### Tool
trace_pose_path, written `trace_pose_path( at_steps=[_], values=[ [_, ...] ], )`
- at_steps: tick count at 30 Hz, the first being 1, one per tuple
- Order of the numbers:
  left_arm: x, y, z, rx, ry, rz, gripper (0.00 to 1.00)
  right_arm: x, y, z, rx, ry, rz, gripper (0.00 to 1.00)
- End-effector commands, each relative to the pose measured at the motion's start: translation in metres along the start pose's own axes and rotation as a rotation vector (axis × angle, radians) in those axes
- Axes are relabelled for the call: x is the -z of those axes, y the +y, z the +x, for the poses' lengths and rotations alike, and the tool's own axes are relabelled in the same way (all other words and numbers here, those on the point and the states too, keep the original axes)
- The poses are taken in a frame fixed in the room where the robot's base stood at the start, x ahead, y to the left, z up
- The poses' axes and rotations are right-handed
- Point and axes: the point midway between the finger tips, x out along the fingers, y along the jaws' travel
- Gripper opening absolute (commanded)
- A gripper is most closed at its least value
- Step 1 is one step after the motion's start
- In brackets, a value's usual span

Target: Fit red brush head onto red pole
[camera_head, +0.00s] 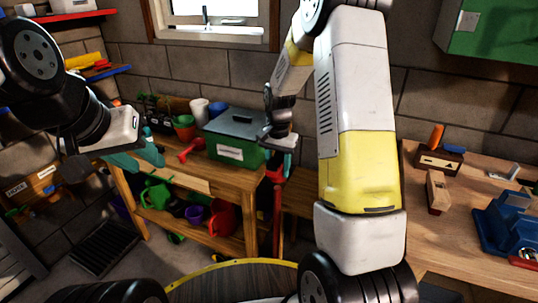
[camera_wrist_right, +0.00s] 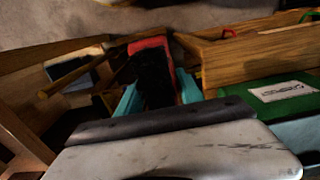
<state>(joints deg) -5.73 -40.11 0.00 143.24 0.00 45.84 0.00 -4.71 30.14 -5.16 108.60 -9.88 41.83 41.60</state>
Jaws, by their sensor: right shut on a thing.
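My right gripper (camera_head: 279,160) points down in the middle of the head view, and its teal fingers are shut on a red and black thing (camera_wrist_right: 152,70). In the right wrist view this thing shows a red top edge and a dark face between the fingers. In the head view a long, narrow red shape (camera_head: 277,215) runs down below this gripper. I cannot tell whether it is the pole alone or pole and brush head together. My left gripper (camera_head: 148,157) is at the left with teal fingers, apart from the red shape; its opening is unclear.
A wooden bench (camera_head: 215,172) behind carries a green box (camera_head: 235,152), pots and tools. Its lower shelf holds a green watering can (camera_head: 157,194) and a red can (camera_head: 224,217). A workbench (camera_head: 455,240) with a blue vise (camera_head: 510,225) stands right. A dark grate lies on the floor.

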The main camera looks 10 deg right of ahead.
Motion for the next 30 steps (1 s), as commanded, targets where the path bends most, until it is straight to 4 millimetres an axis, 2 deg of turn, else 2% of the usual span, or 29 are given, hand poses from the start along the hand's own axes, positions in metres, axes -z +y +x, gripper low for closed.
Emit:
trace_pose_path(
  at_steps=[30],
  values=[
    [0.0,0.0,0.0,0.0,0.0,0.0,0.36,0.0,0.0,0.051,-0.001,0.0,0.0,0.01]
  ],
)
